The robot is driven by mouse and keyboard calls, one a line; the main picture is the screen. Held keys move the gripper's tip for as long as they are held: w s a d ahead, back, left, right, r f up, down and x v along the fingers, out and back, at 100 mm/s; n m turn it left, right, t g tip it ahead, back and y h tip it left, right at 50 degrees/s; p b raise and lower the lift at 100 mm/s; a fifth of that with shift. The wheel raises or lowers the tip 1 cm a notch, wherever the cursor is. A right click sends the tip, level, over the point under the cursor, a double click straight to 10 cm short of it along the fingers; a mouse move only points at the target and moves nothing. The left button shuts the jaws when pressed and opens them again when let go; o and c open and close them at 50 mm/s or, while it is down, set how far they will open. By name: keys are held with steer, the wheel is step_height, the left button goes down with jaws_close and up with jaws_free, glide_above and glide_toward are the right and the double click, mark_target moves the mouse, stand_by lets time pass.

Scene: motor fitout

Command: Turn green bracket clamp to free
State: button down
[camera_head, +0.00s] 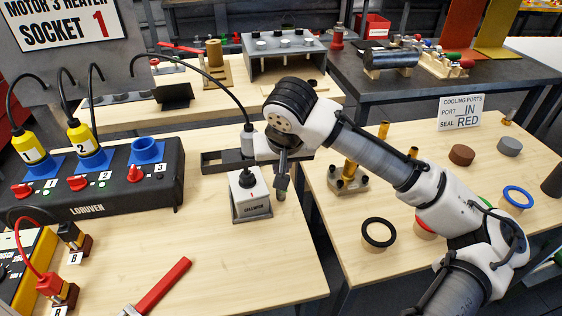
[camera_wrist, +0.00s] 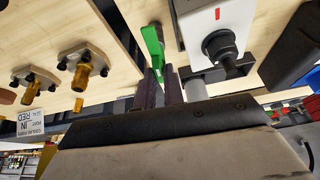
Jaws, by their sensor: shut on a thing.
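The green bracket clamp (camera_wrist: 153,42) shows in the wrist view as a bright green lever, just beyond my fingertips. My gripper (camera_wrist: 161,78) is shut on the lever's near end.
A dark rail (camera_head: 222,163) lies behind the white box. The black socket unit (camera_head: 110,190) with yellow plugs stands at left. A red-handled tool (camera_head: 162,287) lies at the front. Brass fittings (camera_head: 348,178) and rings stand on the right table, across a gap.

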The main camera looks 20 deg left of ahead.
steer(key=shift+n, duration=0.5)
steer(key=c, duration=1.5)
jaws_free()
steer(key=v, duration=1.4)
steer(key=shift+d, duration=0.25)
steer(key=shift+f, duration=0.15)
